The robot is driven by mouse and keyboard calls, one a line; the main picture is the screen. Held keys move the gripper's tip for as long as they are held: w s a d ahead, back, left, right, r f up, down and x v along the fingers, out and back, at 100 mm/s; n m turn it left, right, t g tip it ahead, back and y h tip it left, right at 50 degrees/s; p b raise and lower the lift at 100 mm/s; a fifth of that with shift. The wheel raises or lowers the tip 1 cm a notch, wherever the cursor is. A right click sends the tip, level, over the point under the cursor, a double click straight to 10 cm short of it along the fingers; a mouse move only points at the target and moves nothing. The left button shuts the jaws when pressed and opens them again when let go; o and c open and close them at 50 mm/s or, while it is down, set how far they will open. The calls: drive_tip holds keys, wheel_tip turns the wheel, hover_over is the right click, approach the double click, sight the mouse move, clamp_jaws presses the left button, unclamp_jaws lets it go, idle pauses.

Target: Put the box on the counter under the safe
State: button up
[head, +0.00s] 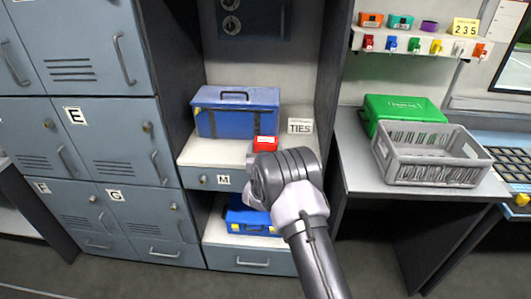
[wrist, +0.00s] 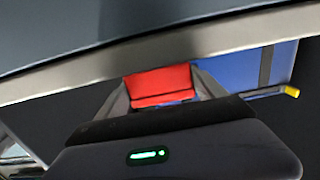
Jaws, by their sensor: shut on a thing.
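A red box (wrist: 160,84) with a pale line shows between the two grey fingers of my gripper (wrist: 163,92) in the wrist view. The gripper is shut on it. In the head view a red box (head: 265,144) with pale marks shows just beyond my wrist, which hides the fingers. I cannot tell whether it touches the counter. The counter (head: 214,151) is a pale top over a drawer marked M. The safe (head: 253,18), dark blue with round dials, is above it.
A blue case (head: 237,112) and a TIES sign (head: 300,126) stand on the counter. Another blue case (head: 250,220) with yellow parts sits on the shelf below. Lockers (head: 80,130) stand left; a grey basket (head: 430,155) and green box (head: 405,108) sit right.

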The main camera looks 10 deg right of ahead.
drive_tip(key=shift+f, duration=0.55)
drive_tip(key=shift+f, duration=0.1)
drive_tip(key=o, duration=1.6)
